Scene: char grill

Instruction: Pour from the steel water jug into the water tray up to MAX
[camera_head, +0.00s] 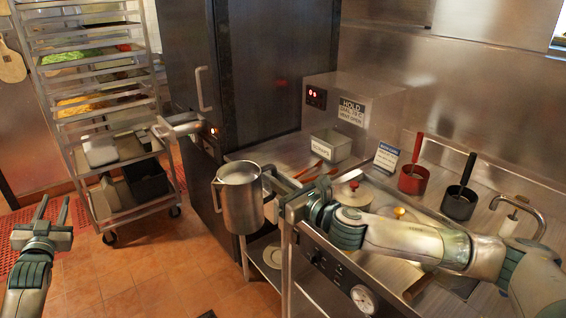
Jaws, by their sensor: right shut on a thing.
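The steel water jug (240,205) hangs upright in front of the counter's left end, with pale contents near its rim. My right gripper (270,182) is shut on the jug at its right side, where the hold is partly hidden. A pale tray-like part (180,124) with a handle sticks out from the dark cabinet, behind and left of the jug. It may be the water tray; I cannot make out a MAX mark. My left gripper (52,210) is open and empty over the floor at the far left.
The tall dark cabinet (255,70) stands behind the jug. A wheeled rack (105,85) with several trays is at left. The counter holds a steel bin (331,144), a red pan (413,180) and a black pan (459,203). Floor between rack and counter is clear.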

